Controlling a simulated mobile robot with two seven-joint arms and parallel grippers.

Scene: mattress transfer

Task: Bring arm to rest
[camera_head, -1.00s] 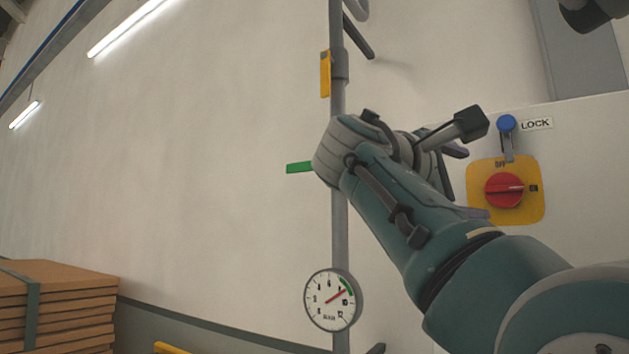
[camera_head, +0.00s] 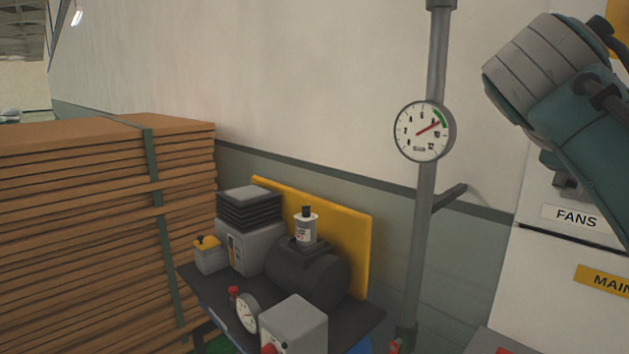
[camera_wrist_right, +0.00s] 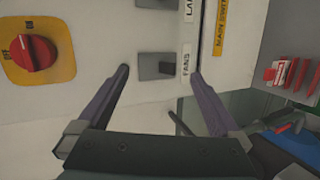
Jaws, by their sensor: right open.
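My right arm (camera_head: 590,120) comes in at the right edge of the head view, raised in front of the white panel. Its fingers cannot be made out clearly there. In the right wrist view my right gripper (camera_wrist_right: 161,74) is open, with its two purple-grey fingers spread apart and nothing held between them. A dark switch (camera_wrist_right: 157,66) beside the FANS label (camera_wrist_right: 186,60) shows between the fingertips, and the distance to it is unclear. The FANS label also shows in the head view (camera_head: 577,217). My left gripper is in neither view.
A red rotary knob (camera_wrist_right: 33,53) is on the panel. A grey pipe (camera_head: 424,230) carries a round gauge (camera_head: 423,131). A dark cart (camera_head: 205,298) holds a tank (camera_head: 310,275) and boxes. Strapped brown boards (camera_head: 80,220) are stacked at left.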

